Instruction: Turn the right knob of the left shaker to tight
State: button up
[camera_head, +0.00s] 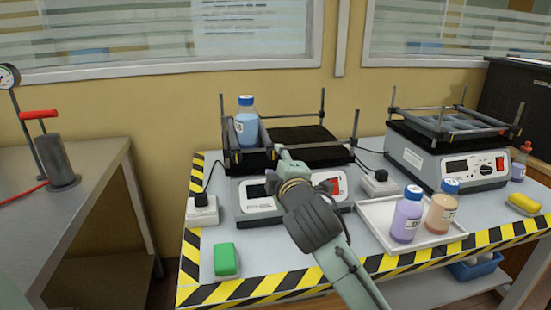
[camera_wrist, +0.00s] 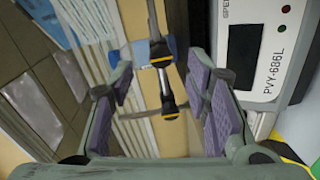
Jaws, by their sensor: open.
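The left shaker (camera_head: 246,218) stands on the striped table, with a black platform and clamp bars. A blue-liquid bottle (camera_head: 246,127) stands upright between two bars at its left side. My gripper (camera_head: 281,149) is at the shaker's front, beside the right bar's front end; my wrist hides part of the panel. In the wrist view my gripper (camera_wrist: 160,80) is open, with purple finger pads either side of two black-and-yellow knobs, an upper one (camera_wrist: 160,51) and a lower one (camera_wrist: 168,101). I cannot tell surely which is the right knob. No contact is visible.
A second shaker (camera_head: 457,170) stands on the right. A white tray (camera_head: 376,222) holds a purple bottle (camera_head: 407,214) and an orange bottle (camera_head: 441,211).

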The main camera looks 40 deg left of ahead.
jog(key=v, duration=0.7)
jog(key=shift+s+d, duration=0.3)
jog(key=shift+d, duration=0.05)
